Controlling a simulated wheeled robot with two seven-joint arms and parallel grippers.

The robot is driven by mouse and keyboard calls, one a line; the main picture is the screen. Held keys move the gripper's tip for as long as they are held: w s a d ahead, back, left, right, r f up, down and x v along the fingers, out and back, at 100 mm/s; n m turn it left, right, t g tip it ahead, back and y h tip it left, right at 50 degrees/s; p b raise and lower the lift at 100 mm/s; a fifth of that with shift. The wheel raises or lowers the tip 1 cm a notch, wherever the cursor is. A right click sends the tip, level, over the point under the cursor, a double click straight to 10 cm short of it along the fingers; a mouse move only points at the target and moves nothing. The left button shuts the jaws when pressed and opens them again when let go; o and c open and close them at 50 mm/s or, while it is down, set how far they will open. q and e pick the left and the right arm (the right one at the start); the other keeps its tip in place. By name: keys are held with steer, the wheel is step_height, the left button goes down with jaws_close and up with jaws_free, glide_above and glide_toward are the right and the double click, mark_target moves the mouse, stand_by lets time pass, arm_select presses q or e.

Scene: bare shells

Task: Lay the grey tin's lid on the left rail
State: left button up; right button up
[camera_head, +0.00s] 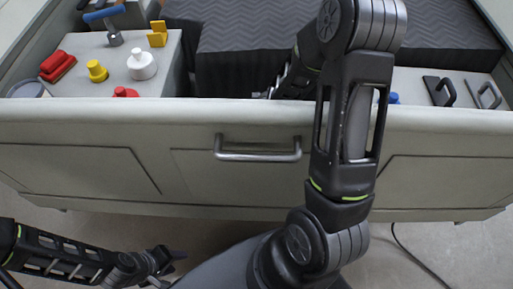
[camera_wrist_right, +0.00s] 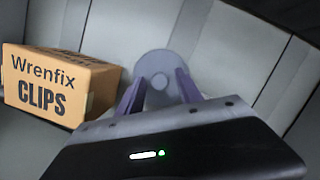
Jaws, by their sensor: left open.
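A round grey disc with a small round centre (camera_wrist_right: 158,68), which looks like the tin's lid, lies in the right wrist view on a pale grey surface. Whether a tin is under it I cannot tell. My right gripper (camera_wrist_right: 159,92) is open, its two fingers apart in front of the disc, one on each side of its centre. In the head view my right arm reaches over the front panel and its gripper is hidden. My left gripper (camera_head: 172,262) is open and empty at the lower left, outside the panel. I cannot pick out the left rail for certain.
A cardboard box marked Wrenfix CLIPS (camera_wrist_right: 60,85) stands left of the disc. The front panel (camera_head: 90,125) has a handle (camera_head: 258,150). The left ledge (camera_head: 95,50) holds a red brush (camera_head: 57,66), white knob (camera_head: 142,65) and yellow pieces. Black handles (camera_head: 438,91) lie right.

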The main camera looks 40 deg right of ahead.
jaws_close()
stand_by(0.5)
step_height(320, 180, up, 10)
steer(key=p, duration=0.8)
